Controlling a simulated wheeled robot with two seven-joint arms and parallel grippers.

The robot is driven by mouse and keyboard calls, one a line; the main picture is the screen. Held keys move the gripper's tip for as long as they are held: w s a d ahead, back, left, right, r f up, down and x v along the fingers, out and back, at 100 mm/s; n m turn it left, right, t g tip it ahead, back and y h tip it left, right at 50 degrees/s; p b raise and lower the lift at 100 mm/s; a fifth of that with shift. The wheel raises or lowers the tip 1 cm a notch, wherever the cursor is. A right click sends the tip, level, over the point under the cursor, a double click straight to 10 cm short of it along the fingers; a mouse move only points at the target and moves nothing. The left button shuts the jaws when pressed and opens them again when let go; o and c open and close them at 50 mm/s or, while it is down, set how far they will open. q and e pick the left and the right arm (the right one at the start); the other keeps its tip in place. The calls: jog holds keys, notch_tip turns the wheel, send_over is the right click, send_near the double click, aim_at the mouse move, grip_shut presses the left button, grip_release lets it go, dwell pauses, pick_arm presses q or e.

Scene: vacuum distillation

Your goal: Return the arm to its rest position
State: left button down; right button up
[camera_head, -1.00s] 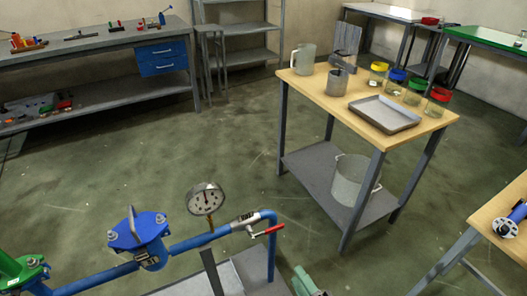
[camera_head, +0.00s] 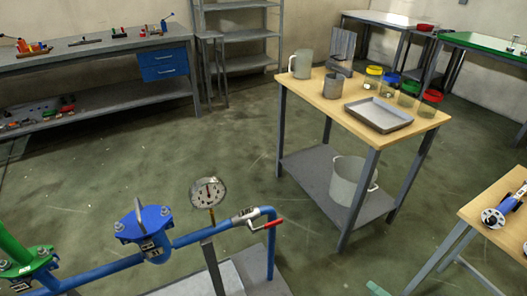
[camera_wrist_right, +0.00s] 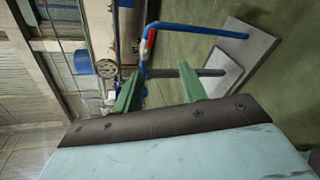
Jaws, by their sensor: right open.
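My right gripper (camera_wrist_right: 160,70) shows in the right wrist view as two green fingers standing apart, with nothing between them. In the head view only a small green tip of the right gripper (camera_head: 377,289) shows at the bottom edge, right of the blue pipe assembly and over the floor. The rest of it and the arm are cut off. My left gripper is not in view.
A blue pipe (camera_head: 205,236) with a round gauge (camera_head: 208,192) and a red-handled valve (camera_head: 265,224) stands at the lower left. A wooden-topped table (camera_head: 330,91) carries a mug, jars and a tray (camera_head: 378,114). Another wooden table (camera_head: 487,207) is at right. Floor between is clear.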

jog(key=s+d+f+m+g+h, duration=0.2)
jog(key=s+d+f+m+h, duration=0.3)
jog(key=d+f+m, duration=0.45)
jog(key=s+d+f+m+g+h, duration=0.2)
jog(key=s+d+f+m+h, duration=0.3)
jog(key=d, duration=0.7)
jog(key=s+d+f+m+g+h, duration=0.25)
jog(key=s+d+m, duration=0.3)
jog(key=s, duration=0.35)
jog(key=s+d+f+m+g+h, duration=0.1)
jog(key=s+d+f+m+g, duration=0.25)
jog(key=s+d, duration=0.5)
jog(key=s+a+f+m+y, duration=0.1)
jog(key=a+f, duration=0.2)
jog(key=a, duration=0.8)
jog(key=s+a+f+g+y, duration=0.1)
jog(key=a+f+y, duration=0.1)
jog(key=a, duration=0.9)
jog(key=s+a+f+m+y+b, duration=0.1)
jog(key=a+f, duration=0.4)
jog(key=a, duration=0.6)
jog(key=shift+s+m+g, duration=0.2)
jog(key=shift+m+g, duration=0.1)
jog(key=shift+m, duration=0.05)
